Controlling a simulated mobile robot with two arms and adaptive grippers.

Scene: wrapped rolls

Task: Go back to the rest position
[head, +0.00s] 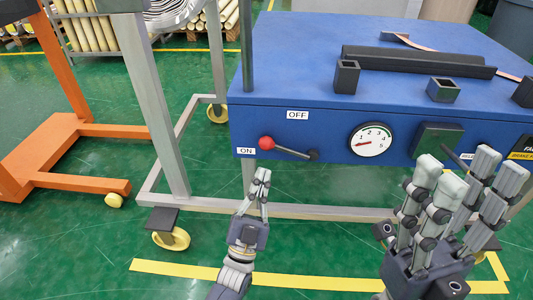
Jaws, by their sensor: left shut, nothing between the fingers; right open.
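My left gripper (262,182) is in the lower middle of the head view, below the front face of a blue machine (290,80). Its fingers are together and hold nothing. My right gripper (458,185) is at the lower right, in front of the machine's right part. Its fingers are spread and empty, and point up. It overlaps part of the machine's front in the picture. The red-knobbed lever (290,148) lies near the ON label, slightly above my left fingertips in the picture, with a gap between them.
The machine carries a round dial (370,140) and black bars (418,62) on top. A grey wheeled frame (160,110) stands at left of the machine. An orange wheeled stand (60,145) is at far left. Green floor (90,240) is clear at lower left.

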